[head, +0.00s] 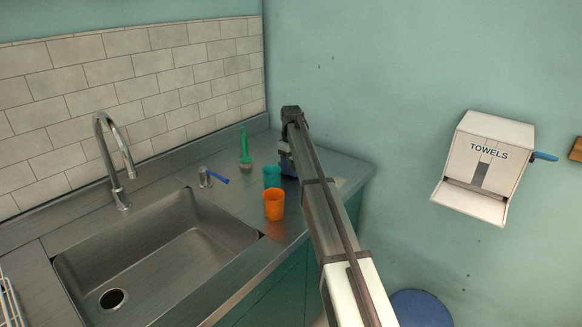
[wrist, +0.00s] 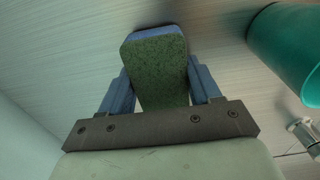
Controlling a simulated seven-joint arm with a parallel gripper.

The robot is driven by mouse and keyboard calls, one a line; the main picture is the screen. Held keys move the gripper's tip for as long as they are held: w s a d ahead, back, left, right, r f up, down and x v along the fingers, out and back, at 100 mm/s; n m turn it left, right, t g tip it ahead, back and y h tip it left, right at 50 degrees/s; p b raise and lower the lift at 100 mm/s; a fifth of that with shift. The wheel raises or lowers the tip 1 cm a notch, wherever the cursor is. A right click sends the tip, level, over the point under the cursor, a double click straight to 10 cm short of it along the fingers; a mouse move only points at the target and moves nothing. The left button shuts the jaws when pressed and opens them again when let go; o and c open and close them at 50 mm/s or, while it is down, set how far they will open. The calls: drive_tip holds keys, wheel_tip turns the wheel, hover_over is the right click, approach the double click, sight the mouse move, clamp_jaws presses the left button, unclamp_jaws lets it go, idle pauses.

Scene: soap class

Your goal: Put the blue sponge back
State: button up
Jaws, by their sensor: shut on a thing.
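My gripper (wrist: 160,85) is shut on the blue sponge (wrist: 152,60), with one blue finger on each side. The sponge shows a dark green scouring face and a blue edge at its far end in the wrist view. The metal counter lies just beyond it; I cannot tell whether the sponge touches it. In the head view my gripper (head: 287,160) is low over the counter's back right part, mostly hidden behind my arm. The sponge cannot be made out there.
A teal cup (head: 272,176) stands close left of my gripper, and shows in the wrist view (wrist: 290,50). An orange cup (head: 274,204) is in front of it. A green brush (head: 245,150) stands near the wall. The sink (head: 150,262) and faucet (head: 112,165) are left; a towel dispenser (head: 487,165) hangs right.

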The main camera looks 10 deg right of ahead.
sight(291, 164)
drive_tip(key=shift+f, duration=0.35)
drive_tip(key=shift+f, duration=0.1)
drive_tip(key=o, duration=1)
wheel_tip(291, 164, up, 12)
drive_tip(key=shift+r, duration=0.1)
